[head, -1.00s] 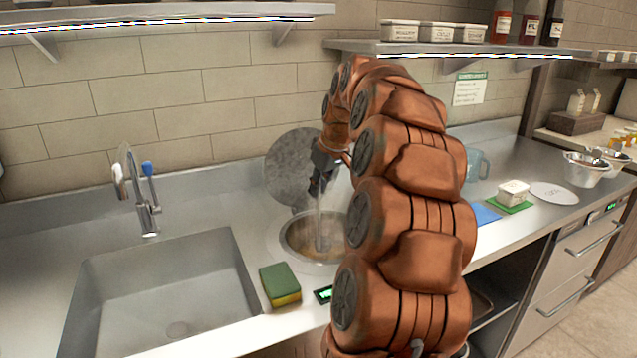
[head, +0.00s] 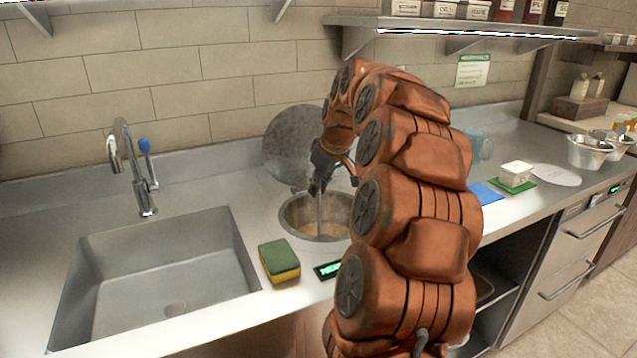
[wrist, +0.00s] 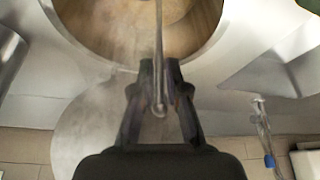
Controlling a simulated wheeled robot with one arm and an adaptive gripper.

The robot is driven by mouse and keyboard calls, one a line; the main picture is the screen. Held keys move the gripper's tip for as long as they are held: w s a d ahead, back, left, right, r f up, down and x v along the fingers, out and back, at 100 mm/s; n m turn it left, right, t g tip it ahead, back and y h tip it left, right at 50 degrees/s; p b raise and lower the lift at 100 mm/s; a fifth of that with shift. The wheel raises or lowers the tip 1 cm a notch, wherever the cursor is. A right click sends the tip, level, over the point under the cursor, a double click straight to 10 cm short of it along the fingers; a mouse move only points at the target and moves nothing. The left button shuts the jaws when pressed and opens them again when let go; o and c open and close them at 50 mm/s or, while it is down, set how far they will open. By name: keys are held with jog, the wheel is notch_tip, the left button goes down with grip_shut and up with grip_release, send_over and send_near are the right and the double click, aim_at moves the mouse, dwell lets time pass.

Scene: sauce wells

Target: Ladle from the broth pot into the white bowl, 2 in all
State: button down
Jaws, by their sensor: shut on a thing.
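My gripper (head: 318,186) is shut on the thin metal handle of a ladle (head: 319,212). It holds the ladle nearly upright over the broth pot (head: 289,222), a round well sunk in the steel counter. The ladle's lower end reaches down into the pot, and its scoop cannot be made out. In the wrist view the handle (wrist: 159,30) runs from between my fingers (wrist: 160,80) toward the brownish broth (wrist: 120,25), with steam around. I cannot pick out the white bowl for sure; a pale bowl (head: 587,153) stands at the far right, and my arm hides part of the counter.
A round metal lid (head: 290,148) leans behind the pot. A green and yellow sponge (head: 279,262) and a small display (head: 327,270) lie in front. A sink (head: 160,280) with a tap (head: 140,175) is at left. A white tub (head: 516,174) sits on a green mat at right.

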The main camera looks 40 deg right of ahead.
jog(key=shift+f+b, duration=0.6)
jog(key=shift+f, duration=0.85)
jog(key=shift+r, duration=0.1)
dwell(0.4)
notch_tip(320, 180, up, 16)
jog(key=p, duration=0.6)
jog(key=shift+p, duration=0.3)
dwell(0.9)
